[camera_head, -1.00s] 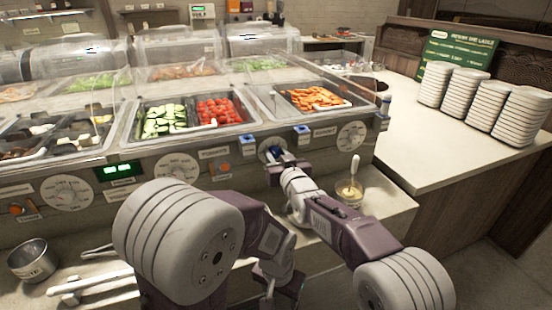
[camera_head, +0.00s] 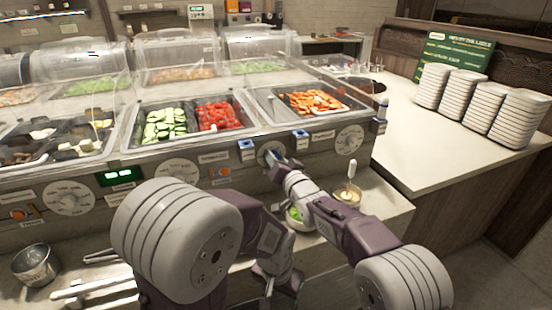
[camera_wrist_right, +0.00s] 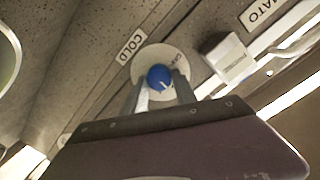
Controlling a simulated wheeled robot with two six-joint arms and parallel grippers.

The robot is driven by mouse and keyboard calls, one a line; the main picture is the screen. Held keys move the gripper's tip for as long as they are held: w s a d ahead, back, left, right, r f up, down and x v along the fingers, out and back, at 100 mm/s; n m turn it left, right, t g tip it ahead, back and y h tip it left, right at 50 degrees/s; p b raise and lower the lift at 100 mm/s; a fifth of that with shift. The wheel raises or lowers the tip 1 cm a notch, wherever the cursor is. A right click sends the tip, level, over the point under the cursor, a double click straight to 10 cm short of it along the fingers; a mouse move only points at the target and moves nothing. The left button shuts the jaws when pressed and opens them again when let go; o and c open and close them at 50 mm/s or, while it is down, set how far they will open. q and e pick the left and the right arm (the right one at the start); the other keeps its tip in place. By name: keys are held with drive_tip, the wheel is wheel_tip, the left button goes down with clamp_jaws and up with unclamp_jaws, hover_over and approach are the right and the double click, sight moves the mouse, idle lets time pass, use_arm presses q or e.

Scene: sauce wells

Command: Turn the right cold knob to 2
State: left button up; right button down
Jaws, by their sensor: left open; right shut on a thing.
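The right cold knob (camera_wrist_right: 159,77) is blue and sits on a round white dial (camera_wrist_right: 146,56) beside a COLD label (camera_wrist_right: 131,46) in the right wrist view. A white pointer line shows on its face; I cannot read a number there. My right gripper (camera_wrist_right: 160,88) is shut on this knob, one finger on each side. In the head view my right gripper (camera_head: 277,160) reaches the counter's front panel at the dial, hiding most of the knob. My left gripper (camera_head: 284,288) is open, low in the head view, away from the panel and partly hidden by my arm.
Food wells with cucumber (camera_head: 166,124), tomato (camera_head: 217,115) and carrot (camera_head: 314,101) lie above the panel. A cup with a spoon (camera_head: 347,194) and a bowl with green contents (camera_head: 294,215) stand on the ledge below. Plate stacks (camera_head: 476,95) stand at the right.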

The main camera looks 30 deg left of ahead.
idle(0.3)
drive_tip(key=c, duration=1)
unclamp_jaws()
drive_tip(key=f+v, duration=0.1)
drive_tip(key=v, duration=0.8)
drive_tip(key=shift+r, duration=0.4)
